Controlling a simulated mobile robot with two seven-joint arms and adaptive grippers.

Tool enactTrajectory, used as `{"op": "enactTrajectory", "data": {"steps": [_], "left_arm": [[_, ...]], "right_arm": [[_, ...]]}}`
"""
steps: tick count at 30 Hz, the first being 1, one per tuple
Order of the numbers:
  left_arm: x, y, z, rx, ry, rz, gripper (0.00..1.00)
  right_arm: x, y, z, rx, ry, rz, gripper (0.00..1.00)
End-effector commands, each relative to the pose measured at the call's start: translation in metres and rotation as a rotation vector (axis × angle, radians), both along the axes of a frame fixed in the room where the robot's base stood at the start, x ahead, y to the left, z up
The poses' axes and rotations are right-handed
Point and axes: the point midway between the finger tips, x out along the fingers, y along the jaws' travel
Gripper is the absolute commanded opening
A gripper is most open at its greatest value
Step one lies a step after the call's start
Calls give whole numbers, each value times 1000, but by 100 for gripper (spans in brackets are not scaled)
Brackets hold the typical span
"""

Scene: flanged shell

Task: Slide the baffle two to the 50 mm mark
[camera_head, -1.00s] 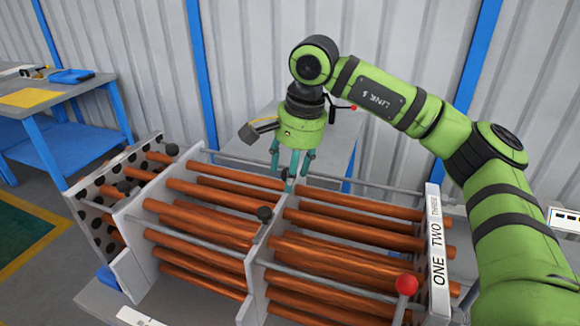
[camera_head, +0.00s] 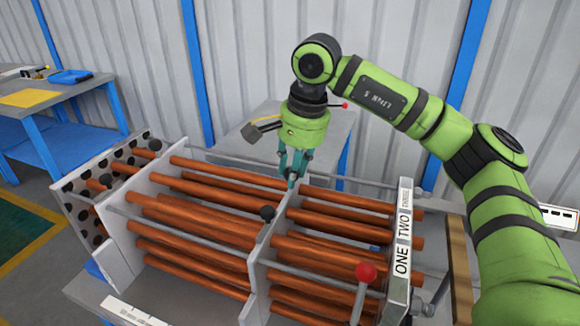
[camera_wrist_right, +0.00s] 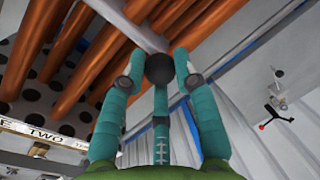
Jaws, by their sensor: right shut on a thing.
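A pale upright plate (camera_head: 257,280) stands across the copper tubes in the middle of the frame; I take it to be baffle two, but no label on it is readable. My right gripper (camera_head: 289,179) points down at the plate's far top end. In the right wrist view its teal fingers (camera_wrist_right: 160,75) are closed around a black ball knob (camera_wrist_right: 159,68) at the plate edge. A white marked strip (camera_head: 135,313) lies at lower left; its markings are unreadable. My left gripper is not in view.
An end plate (camera_head: 402,250) labelled ONE, TWO, THREE stands right. A red ball (camera_head: 366,271) on a lever stands before it. Another plate (camera_head: 121,240) and a perforated sheet (camera_head: 80,200) stand left. Grey rods run lengthwise. A side table (camera_head: 60,110) is at back left.

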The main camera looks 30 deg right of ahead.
Motion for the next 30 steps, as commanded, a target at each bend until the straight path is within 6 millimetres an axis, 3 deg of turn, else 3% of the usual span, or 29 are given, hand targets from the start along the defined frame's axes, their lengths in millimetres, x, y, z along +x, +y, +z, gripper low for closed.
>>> {"op": "enactTrajectory", "data": {"steps": [7, 8, 9, 15, 21, 26, 30], "left_arm": [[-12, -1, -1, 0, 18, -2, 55], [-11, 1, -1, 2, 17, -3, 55], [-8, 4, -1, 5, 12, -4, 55], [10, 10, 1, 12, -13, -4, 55], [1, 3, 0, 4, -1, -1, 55], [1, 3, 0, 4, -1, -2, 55], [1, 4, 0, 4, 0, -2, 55]], "right_arm": [[0, 2, 0, 4, 0, 2, 0], [0, 2, 0, 4, 0, 2, 42], [0, 2, 0, 4, 0, 2, 54], [0, 1, 1, 5, -2, 1, 54], [0, 1, 6, 5, -5, 0, 54], [-3, -1, 29, 6, -7, 0, 54], [-9, -5, 59, 7, -8, 0, 54]]}}
